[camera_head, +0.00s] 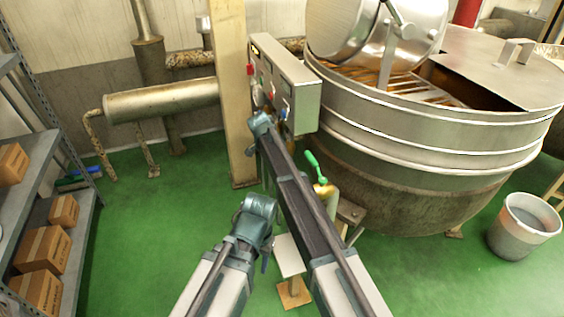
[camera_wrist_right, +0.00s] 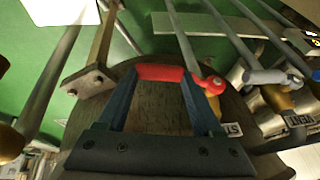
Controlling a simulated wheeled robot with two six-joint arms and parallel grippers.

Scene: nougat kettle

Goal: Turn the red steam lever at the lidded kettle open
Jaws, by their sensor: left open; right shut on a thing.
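The red lever (camera_wrist_right: 170,74) shows in the right wrist view, lying across between my right fingertips and running to a round hub at its right end, above a brass valve body. A tag (camera_wrist_right: 232,129) with the letters "ST" is partly covered by my finger. My right gripper (camera_wrist_right: 159,78) is shut on the red lever. In the head view, the red lever and the right gripper are hidden behind my arm. My left gripper (camera_head: 266,252) is open and empty, small and partly hidden, low over the floor. The large steel kettle (camera_head: 430,130) stands at the right with its lid (camera_head: 500,62) on top.
A green lever (camera_head: 317,166) stands at the kettle's left side. A grey lever (camera_wrist_right: 270,77) with a "VENT" tag (camera_wrist_right: 298,136) is right of the red one. A control box (camera_head: 297,85) hangs on a post. A bucket (camera_head: 524,226) stands right; shelving is left. Green floor lies between.

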